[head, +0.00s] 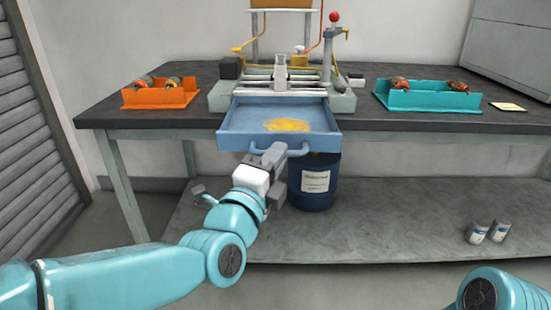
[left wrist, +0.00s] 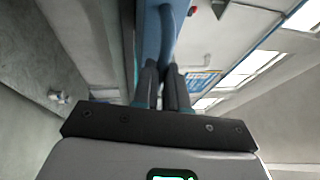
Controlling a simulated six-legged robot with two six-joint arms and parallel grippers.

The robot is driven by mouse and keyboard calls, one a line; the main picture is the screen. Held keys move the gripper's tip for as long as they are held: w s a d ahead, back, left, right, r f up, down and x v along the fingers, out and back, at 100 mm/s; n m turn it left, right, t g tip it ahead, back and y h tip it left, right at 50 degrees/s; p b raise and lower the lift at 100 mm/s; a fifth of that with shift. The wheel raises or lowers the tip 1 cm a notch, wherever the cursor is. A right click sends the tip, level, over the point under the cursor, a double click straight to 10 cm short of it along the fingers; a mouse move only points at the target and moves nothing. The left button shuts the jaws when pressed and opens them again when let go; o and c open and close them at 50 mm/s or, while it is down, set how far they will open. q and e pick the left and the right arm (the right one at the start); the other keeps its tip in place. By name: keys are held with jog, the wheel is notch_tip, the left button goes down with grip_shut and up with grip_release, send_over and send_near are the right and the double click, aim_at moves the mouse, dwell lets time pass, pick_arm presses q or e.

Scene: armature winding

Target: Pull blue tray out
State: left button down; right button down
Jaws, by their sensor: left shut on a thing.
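The blue tray (head: 237,117) sticks out toward me from under the winding machine at the middle of the bench. A yellow patch lies on its floor. Its blue handle (head: 297,151) runs along the front face. My left gripper (head: 273,152) is at the left part of this handle. In the left wrist view the fingers of the gripper (left wrist: 164,88) are shut on the blue handle (left wrist: 167,35). My right arm shows only in part at the lower right of the head view; its gripper is out of the picture.
The winding machine (head: 340,101) stands on the dark bench (head: 180,123). An orange tray (head: 160,102) is at left and a teal tray (head: 428,102) at right, each holding parts. A dark blue drum (head: 314,196) stands below the tray. Two small cans (head: 489,232) are on the lower shelf.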

pick_arm(q)
jog(key=shift+w, duration=0.1)
jog(key=c, duration=1.4)
grip_release()
jog(key=shift+c, duration=0.2)
jog(key=v, duration=1.6)
